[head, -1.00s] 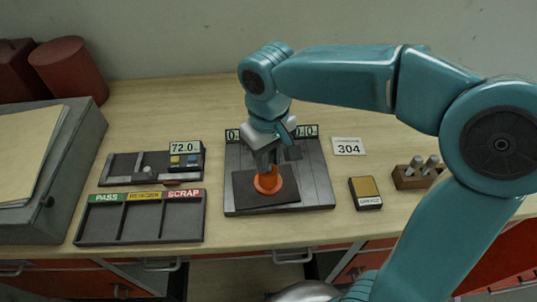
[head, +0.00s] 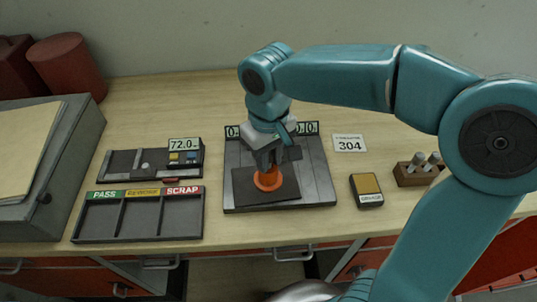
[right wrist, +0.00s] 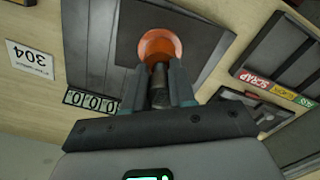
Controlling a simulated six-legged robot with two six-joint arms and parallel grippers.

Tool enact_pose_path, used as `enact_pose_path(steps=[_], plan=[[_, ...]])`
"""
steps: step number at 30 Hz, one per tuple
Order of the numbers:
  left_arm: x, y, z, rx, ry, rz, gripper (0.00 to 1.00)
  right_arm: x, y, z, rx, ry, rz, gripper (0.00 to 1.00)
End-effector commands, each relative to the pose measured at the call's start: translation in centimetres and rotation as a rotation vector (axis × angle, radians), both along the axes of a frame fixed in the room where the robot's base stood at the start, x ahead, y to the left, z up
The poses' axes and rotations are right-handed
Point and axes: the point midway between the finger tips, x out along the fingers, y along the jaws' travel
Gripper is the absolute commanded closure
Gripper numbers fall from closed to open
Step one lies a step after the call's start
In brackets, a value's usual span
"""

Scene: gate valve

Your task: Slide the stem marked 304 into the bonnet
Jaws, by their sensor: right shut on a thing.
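The bonnet is an orange round part (head: 268,181) on a dark pad on the grey plate fixture (head: 315,175). It also shows in the right wrist view (right wrist: 160,43). My right gripper (head: 267,165) points down right over the bonnet. In the right wrist view its fingers (right wrist: 167,85) are shut on a dark cylindrical stem (right wrist: 158,92), whose far end meets the bonnet's middle. How deep the stem sits in the bonnet cannot be told. No mark shows on the stem. A card reading 304 (head: 349,144) lies right of the fixture. My left gripper is not in view.
A wooden rack (head: 410,178) with several stems stands at the right, near a small yellow-topped box (head: 366,188). A PASS/SCRAP tray (head: 122,230) and a gauge reading 72.0 (head: 184,145) are at the left. The bench behind the fixture is clear.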

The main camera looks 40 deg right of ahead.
Motion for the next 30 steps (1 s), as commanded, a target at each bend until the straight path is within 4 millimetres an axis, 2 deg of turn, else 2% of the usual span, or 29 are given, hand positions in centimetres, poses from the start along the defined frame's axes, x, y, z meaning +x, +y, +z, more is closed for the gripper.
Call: enact_pose_path(steps=[10, 11, 13, 23, 26, 30], plan=[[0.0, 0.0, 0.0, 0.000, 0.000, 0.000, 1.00, 0.0, 0.0, 0.0, 0.000, 0.000, 0.000, 1.00], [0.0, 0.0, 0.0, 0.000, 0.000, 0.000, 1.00, 0.0, 0.0, 0.0, 0.000, 0.000, 0.000, 0.69], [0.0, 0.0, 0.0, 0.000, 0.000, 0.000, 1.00, 0.0, 0.0, 0.0, 0.000, 0.000, 0.000, 0.46], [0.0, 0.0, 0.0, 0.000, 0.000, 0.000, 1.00, 0.0, 0.0, 0.2, 0.000, 0.000, 0.000, 0.45], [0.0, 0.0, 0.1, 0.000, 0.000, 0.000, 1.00, 0.1, 0.0, 1.3, 0.000, -0.003, 0.000, 0.45], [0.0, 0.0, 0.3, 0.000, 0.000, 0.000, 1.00, 0.1, 0.1, 4.4, 0.001, -0.006, 0.001, 0.45]])
